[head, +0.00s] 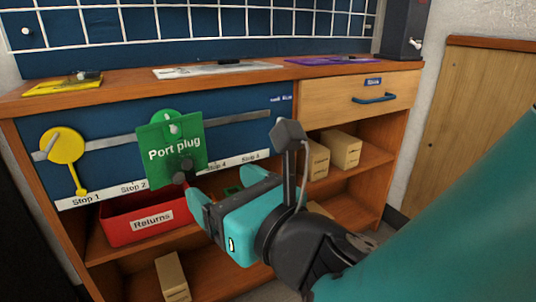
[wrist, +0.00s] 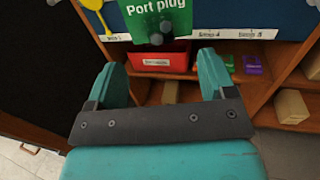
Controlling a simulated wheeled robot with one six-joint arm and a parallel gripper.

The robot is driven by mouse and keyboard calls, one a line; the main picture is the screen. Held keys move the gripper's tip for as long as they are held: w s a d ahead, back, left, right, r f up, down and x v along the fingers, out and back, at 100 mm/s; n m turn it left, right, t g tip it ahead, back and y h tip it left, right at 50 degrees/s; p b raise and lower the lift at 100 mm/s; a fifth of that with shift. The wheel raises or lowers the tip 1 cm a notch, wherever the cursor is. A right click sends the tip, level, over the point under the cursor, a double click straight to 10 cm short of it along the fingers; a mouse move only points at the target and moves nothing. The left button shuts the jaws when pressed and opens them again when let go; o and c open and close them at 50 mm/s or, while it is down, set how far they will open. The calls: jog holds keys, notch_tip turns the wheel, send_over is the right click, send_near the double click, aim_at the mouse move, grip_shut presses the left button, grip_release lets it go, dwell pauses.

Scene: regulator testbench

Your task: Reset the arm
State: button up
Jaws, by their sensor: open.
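My gripper (head: 235,190) is teal with a dark wrist and is held in front of the bench. In the wrist view its two teal fingers (wrist: 161,80) stand wide apart with nothing between them. A green card reading "Port plug" (head: 176,152) hangs on the blue front panel near Stop 2, with a dark knob (head: 184,168) at its lower right. The card also shows beyond the fingers in the wrist view (wrist: 140,18). My gripper covers part of the lower shelf and the Stop 3 area.
The bench (head: 270,80) has a yellow disc with a pointer (head: 63,146) at Stop 1, a red Returns bin (head: 120,222) below, and a drawer (head: 345,101) at right. Pale boxes (head: 341,149) stand on the shelves. A wooden panel (head: 480,120) is at far right.

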jog(key=w+d+m+g+h+p, duration=0.1)
jog(key=w+d+m+h+p, duration=0.2)
jog(key=d+m, duration=0.55)
jog(key=w+d+m+g+h+p, duration=0.1)
jog(key=w+d+m+h+p, duration=0.3)
jog(key=m, duration=0.7)
jog(key=s+d+r+m+g+h+p, duration=0.1)
jog(key=s+d+r+m+g+p, duration=0.3)
jog(key=s+m, duration=0.45)
jog(key=s+d+r+m+g+h+p, duration=0.1)
jog(key=s+d+r+m+g+p, duration=0.25)
jog(key=s+m+g, duration=0.45)
notch_tip(320, 180, up, 39)
jog(key=d+m+t+p, duration=0.1)
jog(key=m+p, duration=0.1)
jog(key=p, duration=3.5)
jog(key=shift+s+f, duration=0.15)
